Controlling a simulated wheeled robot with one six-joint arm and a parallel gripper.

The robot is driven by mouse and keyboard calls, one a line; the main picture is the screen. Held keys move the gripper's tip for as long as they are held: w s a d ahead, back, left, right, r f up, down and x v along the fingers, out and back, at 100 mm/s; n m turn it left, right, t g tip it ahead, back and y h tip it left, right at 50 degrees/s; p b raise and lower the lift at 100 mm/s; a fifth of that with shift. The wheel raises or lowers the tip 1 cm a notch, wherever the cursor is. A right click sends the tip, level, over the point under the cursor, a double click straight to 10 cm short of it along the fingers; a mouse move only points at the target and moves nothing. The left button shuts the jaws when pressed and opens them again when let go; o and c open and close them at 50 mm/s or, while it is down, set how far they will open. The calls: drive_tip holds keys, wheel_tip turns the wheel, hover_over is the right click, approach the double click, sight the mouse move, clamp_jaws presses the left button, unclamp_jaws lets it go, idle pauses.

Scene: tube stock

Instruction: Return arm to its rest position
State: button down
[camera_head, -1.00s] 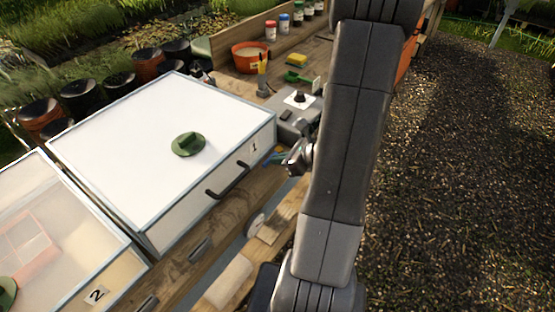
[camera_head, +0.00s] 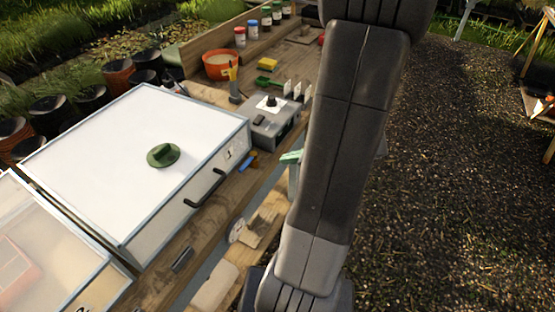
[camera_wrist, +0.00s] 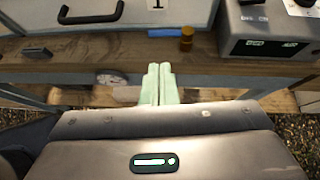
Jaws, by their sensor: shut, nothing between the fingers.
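My arm rises through the middle of the head view, dark grey, and hides part of the bench behind it. My gripper (camera_head: 291,157) shows as pale green fingers just left of the arm, by the bench's front edge. In the wrist view, its two pale green fingers (camera_wrist: 159,84) lie side by side, shut and empty. They point towards the bench's wooden front edge (camera_wrist: 120,45). I cannot tell from the views whether they touch it.
A white-lidded box (camera_head: 110,140) with a green knob and black handle (camera_head: 205,190) stands left on the bench. A grey control box (camera_head: 275,128) stands beyond it. Open gravel (camera_head: 460,190) lies right.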

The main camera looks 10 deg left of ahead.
sight(246, 166)
drive_tip(key=shift+s+d+r, duration=0.15)
drive_tip(key=shift+d+r, duration=0.15)
drive_tip(key=shift+d, duration=0.1)
drive_tip(key=shift+a+f, duration=0.1)
drive_tip(key=x, duration=0.4)
drive_tip(key=b+x, duration=0.1)
drive_tip(key=x, duration=0.4)
drive_tip(key=w+x, duration=0.1)
drive_tip(key=x, duration=0.3)
drive_tip(key=shift+w+a+f+b, duration=0.1)
drive_tip(key=shift+f+b, duration=0.15)
drive_tip(key=shift+b, duration=0.15)
drive_tip(key=shift+a, duration=0.35)
drive_tip(key=shift+s+a+r, duration=0.1)
drive_tip(key=shift+s+a, duration=0.05)
drive_tip(key=shift+s, duration=0.3)
